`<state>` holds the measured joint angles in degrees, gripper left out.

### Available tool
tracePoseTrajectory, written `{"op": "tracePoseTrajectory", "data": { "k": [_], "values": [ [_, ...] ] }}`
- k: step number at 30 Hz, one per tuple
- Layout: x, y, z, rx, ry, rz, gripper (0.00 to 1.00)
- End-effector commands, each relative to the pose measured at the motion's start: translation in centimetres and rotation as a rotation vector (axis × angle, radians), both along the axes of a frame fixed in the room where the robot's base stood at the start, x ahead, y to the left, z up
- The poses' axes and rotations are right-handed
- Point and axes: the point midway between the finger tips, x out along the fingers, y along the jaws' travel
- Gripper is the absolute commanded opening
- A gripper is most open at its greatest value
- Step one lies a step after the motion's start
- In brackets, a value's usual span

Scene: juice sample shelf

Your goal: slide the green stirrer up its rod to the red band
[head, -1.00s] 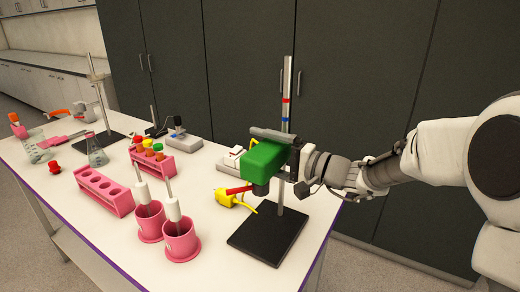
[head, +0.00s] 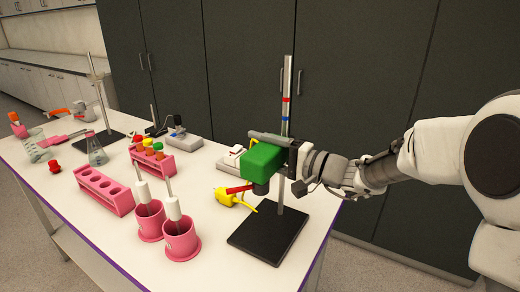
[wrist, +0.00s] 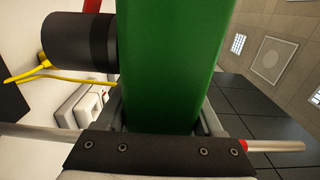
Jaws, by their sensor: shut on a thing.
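The green stirrer (head: 265,160) is a block with a dark cylinder below it, on an upright metal rod (head: 287,75). The rod carries a red band (head: 286,99) and, lower, a blue band (head: 285,118). The stirrer is below both bands. My gripper (head: 272,142) is shut on the green block, coming from the right. In the wrist view the green block (wrist: 168,60) fills the space between my fingers. The rod (wrist: 275,147) runs across behind my gripper, with a small red patch at the gripper's edge. The clamp on the rod is hidden.
The rod stands on a black base (head: 268,232) near the bench's right end. A yellow tool (head: 229,198) and a white device (head: 231,158) lie close by. Pink beakers (head: 181,240) and a pink rack (head: 104,191) stand to the left. Dark cabinets rise behind.

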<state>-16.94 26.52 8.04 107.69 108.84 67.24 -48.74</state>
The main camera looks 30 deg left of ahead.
Motion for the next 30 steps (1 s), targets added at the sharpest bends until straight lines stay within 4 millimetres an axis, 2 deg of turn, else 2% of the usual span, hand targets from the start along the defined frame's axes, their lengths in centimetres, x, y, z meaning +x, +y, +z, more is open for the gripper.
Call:
{"op": "tracePoseTrajectory", "data": {
  "k": [4,6,8,13,18,28,29,30],
  "values": [
    [0.0,0.0,0.1,0.000,-0.001,0.000,0.00],
    [0.0,0.0,0.8,0.001,-0.002,0.000,0.00],
    [0.0,0.0,2.0,0.001,-0.006,0.000,0.00],
    [0.1,0.0,6.4,0.005,-0.010,-0.001,0.00],
    [0.1,-0.1,9.0,0.005,-0.007,-0.001,0.00],
    [0.1,0.0,9.3,0.006,-0.005,-0.002,0.00],
    [0.1,0.0,9.3,0.006,-0.005,-0.003,0.70],
    [0.1,0.0,9.3,0.006,-0.005,-0.002,0.78]
  ]
}}
